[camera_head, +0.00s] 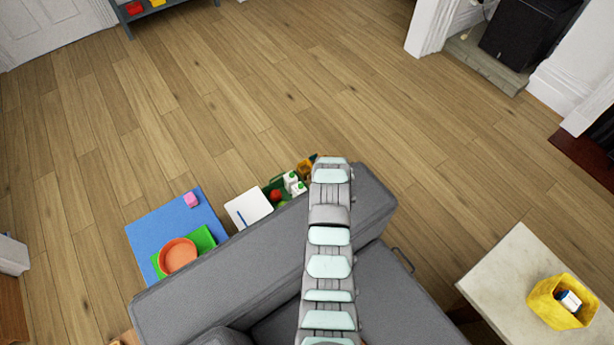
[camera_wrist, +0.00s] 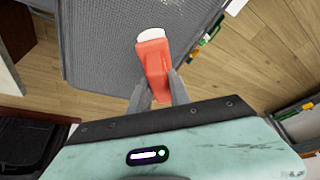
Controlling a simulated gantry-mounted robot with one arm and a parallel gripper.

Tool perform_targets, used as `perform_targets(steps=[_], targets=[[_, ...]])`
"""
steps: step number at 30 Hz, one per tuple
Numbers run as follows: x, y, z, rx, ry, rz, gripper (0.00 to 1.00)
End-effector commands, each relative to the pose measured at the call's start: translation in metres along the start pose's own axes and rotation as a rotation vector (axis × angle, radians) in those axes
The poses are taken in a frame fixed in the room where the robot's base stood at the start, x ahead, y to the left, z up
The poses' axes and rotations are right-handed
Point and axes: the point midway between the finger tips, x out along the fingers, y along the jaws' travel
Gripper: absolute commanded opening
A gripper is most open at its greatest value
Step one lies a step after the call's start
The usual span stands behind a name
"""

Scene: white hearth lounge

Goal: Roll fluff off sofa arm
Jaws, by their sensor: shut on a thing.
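My gripper (camera_wrist: 159,88) is shut on an orange-red handled roller (camera_wrist: 153,62) with a white end, seen in the wrist view. The white end points away from the fingers, over the grey sofa arm (camera_wrist: 98,50). I cannot tell whether the roller touches the fabric. Faint pale specks (camera_wrist: 172,2) show on the grey surface at the top edge of the wrist view; I cannot tell if they are the fluff. In the head view my arm reaches across the grey sofa (camera_head: 230,265) and hides the gripper and roller.
A pale table (camera_head: 500,275) bears a yellow basket (camera_head: 545,305). The floor beyond is clear.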

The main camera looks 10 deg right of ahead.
Motion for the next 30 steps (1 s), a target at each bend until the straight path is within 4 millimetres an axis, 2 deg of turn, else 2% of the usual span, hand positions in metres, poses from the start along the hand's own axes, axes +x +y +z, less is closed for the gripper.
perform_targets(steps=[3, 5, 7, 24, 30], targets=[[0.0, -0.002, -0.001, 0.0, -0.002, 0.0, 0.0], [-0.007, -0.002, -0.004, 0.0, 0.0, 0.0, 0.0], [-0.024, -0.002, -0.012, 0.0, 0.004, -0.001, 0.0], [-0.069, -0.003, -0.03, -0.002, 0.001, -0.001, 0.0], [-0.076, -0.004, -0.032, -0.003, 0.0, -0.001, 0.0]])
